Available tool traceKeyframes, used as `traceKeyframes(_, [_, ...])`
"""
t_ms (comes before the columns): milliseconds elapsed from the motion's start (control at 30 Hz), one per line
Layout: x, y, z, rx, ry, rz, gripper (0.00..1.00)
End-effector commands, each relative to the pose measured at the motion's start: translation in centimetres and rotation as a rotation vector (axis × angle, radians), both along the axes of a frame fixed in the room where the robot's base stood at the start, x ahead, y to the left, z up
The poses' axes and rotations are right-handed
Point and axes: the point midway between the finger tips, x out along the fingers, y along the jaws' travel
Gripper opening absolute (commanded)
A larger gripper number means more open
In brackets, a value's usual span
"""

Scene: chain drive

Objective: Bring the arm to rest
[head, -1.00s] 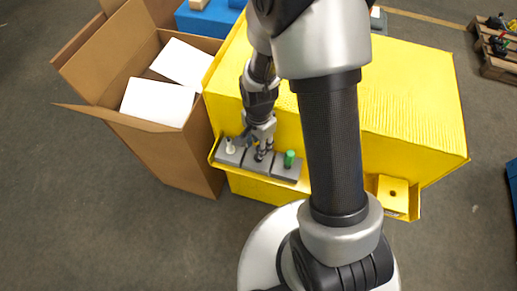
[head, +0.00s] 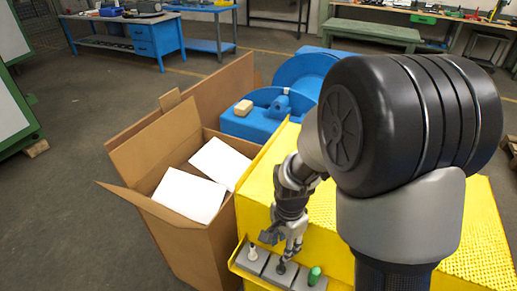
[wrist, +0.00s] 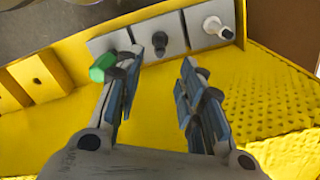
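My gripper (head: 288,245) is over the front ledge of a yellow machine housing (head: 262,190). In the wrist view (wrist: 174,62) its two fingers are spread, with nothing between them. The ledge carries grey blocks with a white peg (head: 252,252), a black peg (head: 281,268) and a green peg (head: 314,275). In the wrist view the black peg (wrist: 168,35) is just beyond the fingertips, the green peg (wrist: 102,67) is beside the left finger, partly behind it, and the white peg (wrist: 217,28) is farther right. Contact with the black peg cannot be told.
An open cardboard box (head: 160,232) with white panels inside stands left of the housing. Blue machinery (head: 250,122) is behind. Yellow blocks with holes (wrist: 38,78) show at left in the wrist view. A blue workbench (head: 155,38) stands far back; the floor at left is clear.

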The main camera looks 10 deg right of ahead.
Motion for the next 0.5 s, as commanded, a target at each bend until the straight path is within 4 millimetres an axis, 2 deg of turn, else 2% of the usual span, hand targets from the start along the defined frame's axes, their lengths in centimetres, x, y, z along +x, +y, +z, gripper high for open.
traceKeyframes(67, [0.0, 0.0, 0.1, 0.000, -0.002, 0.003, 0.35])
traceKeyframes(167, [-0.1, 0.0, 1.4, 0.000, -0.019, 0.039, 0.35])
traceKeyframes(267, [-0.5, 0.0, 4.3, -0.004, -0.060, 0.132, 0.35])
traceKeyframes(333, [-1.3, 0.0, 7.1, -0.012, -0.097, 0.229, 0.35])
traceKeyframes(500, [-4.6, -0.1, 13.4, -0.050, -0.187, 0.500, 0.35])
